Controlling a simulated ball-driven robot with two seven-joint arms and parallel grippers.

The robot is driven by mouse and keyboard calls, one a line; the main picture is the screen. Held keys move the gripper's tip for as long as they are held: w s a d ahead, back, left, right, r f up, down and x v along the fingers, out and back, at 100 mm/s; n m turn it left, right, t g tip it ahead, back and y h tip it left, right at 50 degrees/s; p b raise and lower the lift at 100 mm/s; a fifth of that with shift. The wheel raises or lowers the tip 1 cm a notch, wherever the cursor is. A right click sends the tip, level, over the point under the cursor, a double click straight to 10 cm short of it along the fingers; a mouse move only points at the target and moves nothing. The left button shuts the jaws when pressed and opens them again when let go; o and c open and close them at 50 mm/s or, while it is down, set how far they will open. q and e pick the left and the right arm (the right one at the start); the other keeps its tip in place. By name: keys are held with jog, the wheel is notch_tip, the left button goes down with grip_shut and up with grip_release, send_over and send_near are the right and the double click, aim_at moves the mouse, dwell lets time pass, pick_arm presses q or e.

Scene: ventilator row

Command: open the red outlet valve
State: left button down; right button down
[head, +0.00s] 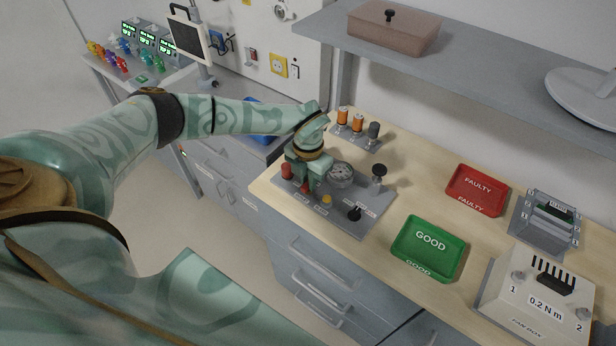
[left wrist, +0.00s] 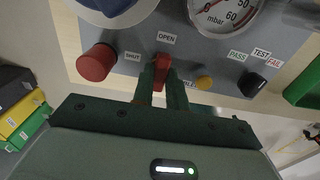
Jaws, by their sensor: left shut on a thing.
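The red outlet valve (left wrist: 162,68) shows in the left wrist view as a red lever on the grey test panel (head: 340,212). Its visible end points up the picture toward the OPEN label (left wrist: 166,38); the SHUT label (left wrist: 132,56) is to its left. My left gripper (left wrist: 165,88) is shut on the lever, with its green fingers on either side. In the head view my left gripper (head: 313,186) is low over the panel and hides most of the lever. My right gripper is not in view.
Right on the bench are the green GOOD tray (head: 430,262) and red FAULTY tray (head: 476,190). A shelf (head: 450,62) overhangs behind.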

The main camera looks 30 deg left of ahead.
pick_arm(q)
jog(key=shift+w, duration=0.1)
jog(key=c, duration=1.4)
grip_release()
notch_tip(320, 180, up, 16)
jog(key=p, duration=0.1)
jog(key=shift+r, duration=0.2)
